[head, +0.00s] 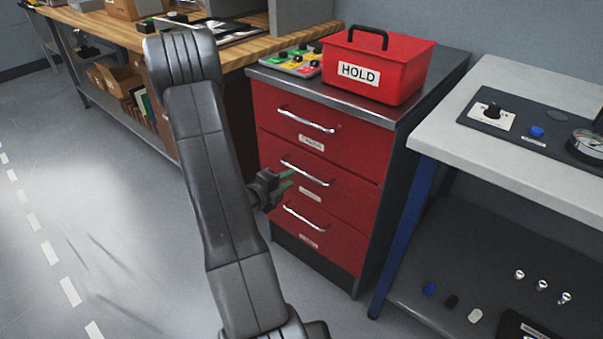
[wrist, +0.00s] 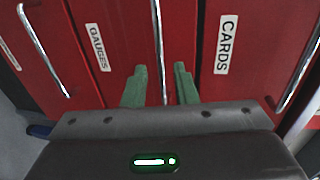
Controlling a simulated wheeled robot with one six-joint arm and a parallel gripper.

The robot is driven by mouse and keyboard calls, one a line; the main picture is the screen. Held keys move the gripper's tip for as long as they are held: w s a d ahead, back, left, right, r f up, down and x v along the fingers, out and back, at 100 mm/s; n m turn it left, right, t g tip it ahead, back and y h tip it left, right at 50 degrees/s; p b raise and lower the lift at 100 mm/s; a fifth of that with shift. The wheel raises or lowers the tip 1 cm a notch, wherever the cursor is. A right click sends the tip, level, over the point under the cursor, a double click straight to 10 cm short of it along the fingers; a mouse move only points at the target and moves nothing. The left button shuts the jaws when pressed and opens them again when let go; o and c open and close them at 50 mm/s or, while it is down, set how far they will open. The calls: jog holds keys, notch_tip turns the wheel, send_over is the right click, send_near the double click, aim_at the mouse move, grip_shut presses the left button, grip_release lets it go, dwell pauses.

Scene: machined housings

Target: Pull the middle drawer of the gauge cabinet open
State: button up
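The gauge cabinet (head: 350,160) has three red drawers with bar handles, and all look shut. The middle drawer (head: 340,200) has a chrome handle (head: 310,175). In the wrist view, its front (wrist: 130,40) carries the label GAUGES (wrist: 97,47). My gripper (head: 287,180) is in front of the middle drawer, near the left part of its handle. Its green fingers are open. In the wrist view, the handle (wrist: 156,45) runs into the gap between the fingertips of my gripper (wrist: 160,72), with space on both sides. I cannot tell how deep the handle sits between them.
A wooden bench (head: 235,55) stands left, and a grey-topped table (head: 510,150) with blue legs stands close at right. The floor (head: 90,200) at left is clear.

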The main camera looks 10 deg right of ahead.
aim_at(302, 171)
jog(key=x, duration=0.7)
jog(key=shift+b, duration=0.35)
grip_shut()
